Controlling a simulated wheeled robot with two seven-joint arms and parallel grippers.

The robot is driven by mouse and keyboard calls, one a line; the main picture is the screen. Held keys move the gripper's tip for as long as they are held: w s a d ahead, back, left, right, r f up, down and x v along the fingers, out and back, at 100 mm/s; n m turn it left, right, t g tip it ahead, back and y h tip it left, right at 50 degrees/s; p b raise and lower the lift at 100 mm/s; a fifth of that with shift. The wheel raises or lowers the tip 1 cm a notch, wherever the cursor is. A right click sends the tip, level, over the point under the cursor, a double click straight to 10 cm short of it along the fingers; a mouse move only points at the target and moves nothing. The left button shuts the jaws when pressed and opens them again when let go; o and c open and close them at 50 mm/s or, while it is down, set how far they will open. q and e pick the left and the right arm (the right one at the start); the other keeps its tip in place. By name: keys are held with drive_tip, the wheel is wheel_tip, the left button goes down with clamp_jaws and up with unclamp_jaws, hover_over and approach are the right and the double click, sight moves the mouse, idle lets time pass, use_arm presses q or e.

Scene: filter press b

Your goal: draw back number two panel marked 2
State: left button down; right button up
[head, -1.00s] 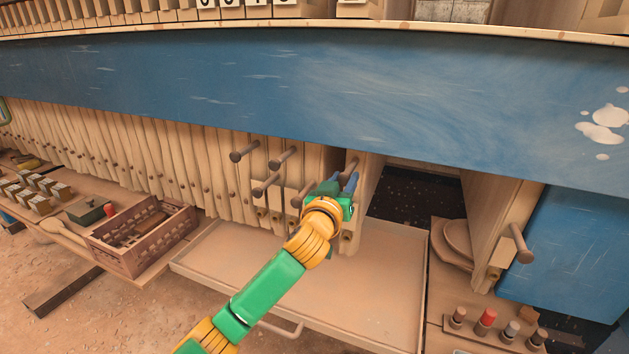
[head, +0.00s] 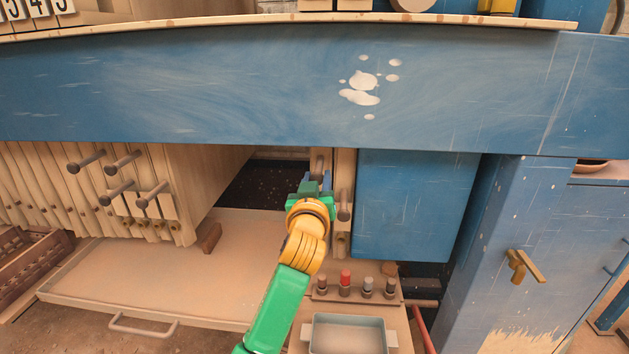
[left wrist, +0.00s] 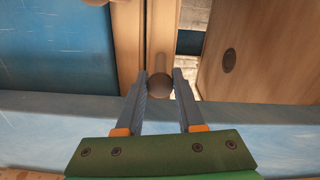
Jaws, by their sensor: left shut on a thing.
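My left gripper (head: 314,184) is shut on the round grey-brown peg handle (left wrist: 159,84) of a narrow wooden panel (head: 320,159). In the left wrist view the two grey fingers lie on either side of the peg's knob. The held panel (left wrist: 162,35) hangs upright under the blue beam, close beside another wooden panel (head: 344,165) at the right end, which has its own peg handle (head: 344,205). I cannot read a number on the held panel. More panels with several pegs (head: 152,194) stand at the left. My right gripper is not in view.
A dark open gap (head: 262,185) lies between the left stack and the held panel. A blue block (head: 416,205) closes the right end.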

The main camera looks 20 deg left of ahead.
use_arm(q)
drive_tip(key=shift+r, duration=0.3)
drive_tip(key=shift+r, duration=0.1)
